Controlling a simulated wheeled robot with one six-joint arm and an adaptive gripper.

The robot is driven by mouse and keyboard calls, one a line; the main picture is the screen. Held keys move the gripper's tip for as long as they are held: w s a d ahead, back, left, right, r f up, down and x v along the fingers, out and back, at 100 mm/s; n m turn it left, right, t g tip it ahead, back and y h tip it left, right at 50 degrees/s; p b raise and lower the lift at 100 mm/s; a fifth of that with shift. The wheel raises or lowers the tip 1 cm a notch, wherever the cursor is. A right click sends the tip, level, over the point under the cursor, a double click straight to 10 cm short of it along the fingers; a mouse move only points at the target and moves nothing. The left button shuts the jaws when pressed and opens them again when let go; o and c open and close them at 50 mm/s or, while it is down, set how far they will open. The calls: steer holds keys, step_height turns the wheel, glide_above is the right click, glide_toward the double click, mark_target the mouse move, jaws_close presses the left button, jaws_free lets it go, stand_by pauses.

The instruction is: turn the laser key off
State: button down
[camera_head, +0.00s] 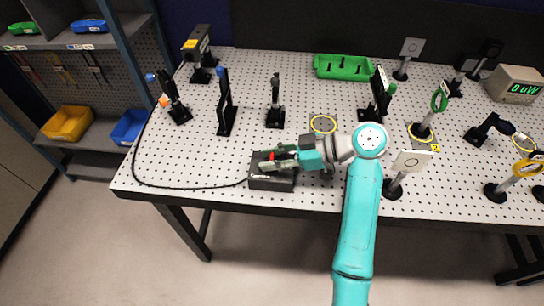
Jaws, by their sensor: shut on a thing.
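The laser box (271,183) is a small black box near the front edge of the optical table, left of centre. A black cable runs from its left side. My gripper (268,159) reaches in from the right, low over the box top. Its fingers are shut on the laser key, which is mostly hidden between them. A small red spot shows by the fingers. The key's angle cannot be made out at this size.
The white perforated table (200,150) carries several black optic mounts behind the box. A green tray (343,67) lies at the back. A power meter (516,85) reading "0 uW" stands far right. A white card on a post (411,161) stands close right of my arm.

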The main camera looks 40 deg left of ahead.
mark_target(272, 157)
steer(key=shift+f, duration=0.1)
stand_by(0.4)
steer(key=c, duration=0.8)
jaws_free()
step_height(272, 157, up, 10)
steer(key=shift+r, duration=0.1)
